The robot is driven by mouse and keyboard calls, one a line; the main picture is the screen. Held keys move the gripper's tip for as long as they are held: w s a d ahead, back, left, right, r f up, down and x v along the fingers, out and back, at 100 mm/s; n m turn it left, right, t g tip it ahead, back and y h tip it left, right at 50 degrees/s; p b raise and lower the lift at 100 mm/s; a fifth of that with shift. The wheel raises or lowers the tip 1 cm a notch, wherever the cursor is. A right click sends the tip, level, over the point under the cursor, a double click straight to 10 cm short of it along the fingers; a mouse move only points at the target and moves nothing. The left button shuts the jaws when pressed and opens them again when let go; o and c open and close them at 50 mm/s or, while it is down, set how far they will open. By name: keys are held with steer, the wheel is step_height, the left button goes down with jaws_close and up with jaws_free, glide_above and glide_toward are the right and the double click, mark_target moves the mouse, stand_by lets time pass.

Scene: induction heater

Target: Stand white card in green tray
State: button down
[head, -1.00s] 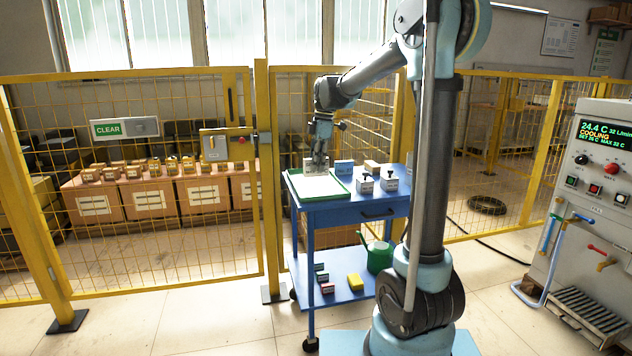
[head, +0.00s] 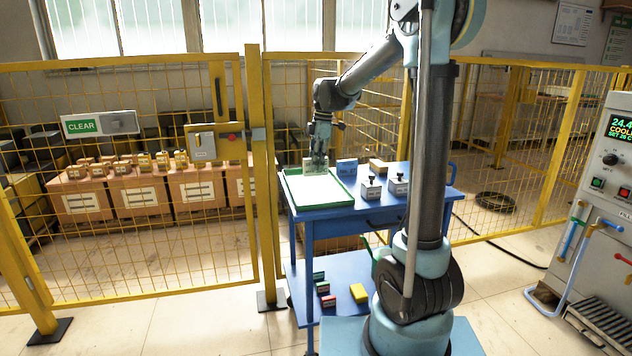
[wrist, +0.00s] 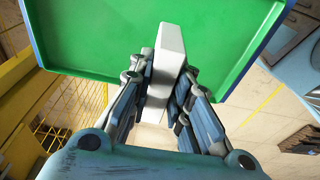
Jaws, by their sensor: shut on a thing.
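The white card (head: 309,168) stands upright between the fingers of my gripper (head: 319,162), at the far edge of the green tray (head: 287,190). In the wrist view the card (wrist: 170,42) shows edge-on, with the gripper (wrist: 164,82) shut on it from both sides. Part of the card overlaps the tray (wrist: 100,30) there, and part reaches past its rim. The tray lies on the left of the blue table's top, and its inside looks bright in the head view. I cannot tell whether the card's lower edge touches the tray.
A blue block (head: 346,166), a tan block (head: 378,165) and two grey blocks with black knobs (head: 371,188) stand right of the tray on the blue cart (head: 340,228). Small blocks lie on its lower shelf. A yellow mesh fence (head: 256,190) stands left and behind. The heater cabinet (head: 612,165) is right.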

steer(key=shift+d+f, duration=0.1)
steer(key=shift+f, duration=2.85)
steer(key=shift+f, duration=0.1)
steer(key=c, duration=1.5)
jaws_free()
